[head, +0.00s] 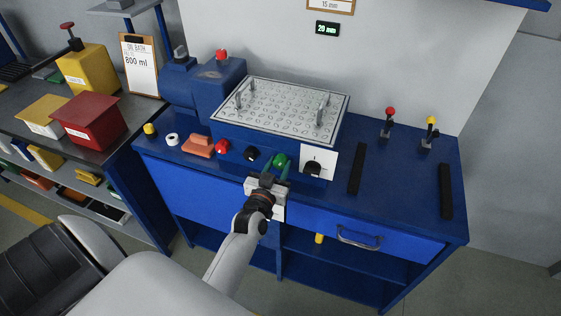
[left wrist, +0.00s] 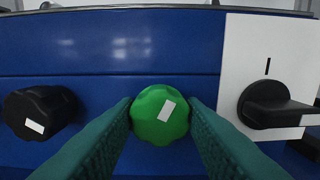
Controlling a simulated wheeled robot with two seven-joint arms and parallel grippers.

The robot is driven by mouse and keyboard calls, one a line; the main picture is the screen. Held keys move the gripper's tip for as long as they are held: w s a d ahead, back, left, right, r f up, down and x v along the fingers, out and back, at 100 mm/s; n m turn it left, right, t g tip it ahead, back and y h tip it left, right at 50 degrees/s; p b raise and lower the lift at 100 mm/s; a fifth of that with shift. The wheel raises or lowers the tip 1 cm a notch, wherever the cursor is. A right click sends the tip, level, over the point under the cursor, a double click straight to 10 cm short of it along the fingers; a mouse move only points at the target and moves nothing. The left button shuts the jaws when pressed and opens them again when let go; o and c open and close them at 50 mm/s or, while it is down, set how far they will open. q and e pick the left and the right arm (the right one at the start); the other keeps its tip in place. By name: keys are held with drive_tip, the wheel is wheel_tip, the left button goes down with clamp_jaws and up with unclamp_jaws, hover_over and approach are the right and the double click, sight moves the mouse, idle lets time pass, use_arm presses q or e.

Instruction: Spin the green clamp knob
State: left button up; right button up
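The green clamp knob (head: 279,160) is on the blue front of the tester, below the perforated plate (head: 281,108). In the left wrist view the green knob (left wrist: 160,115) is round and scalloped, with a white mark tilted on its upper right. My left gripper (head: 276,170) reaches it from the front. In the left wrist view its teal fingers (left wrist: 160,108) lie on both sides of the knob, with their tips against its edges. My right gripper is not in view.
A black knob (head: 251,154) and a red knob (head: 221,147) sit left of the green one. A black rotary switch (head: 312,169) on a white plate is close on the right. Two levers (head: 388,122) stand at the right.

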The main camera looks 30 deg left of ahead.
use_arm(q)
clamp_jaws()
drive_tip(key=shift+n, duration=0.8)
drive_tip(key=n, duration=0.4)
drive_tip(key=shift+n, duration=1.2)
drive_tip(key=n, duration=0.7)
drive_tip(key=shift+n, duration=0.5)
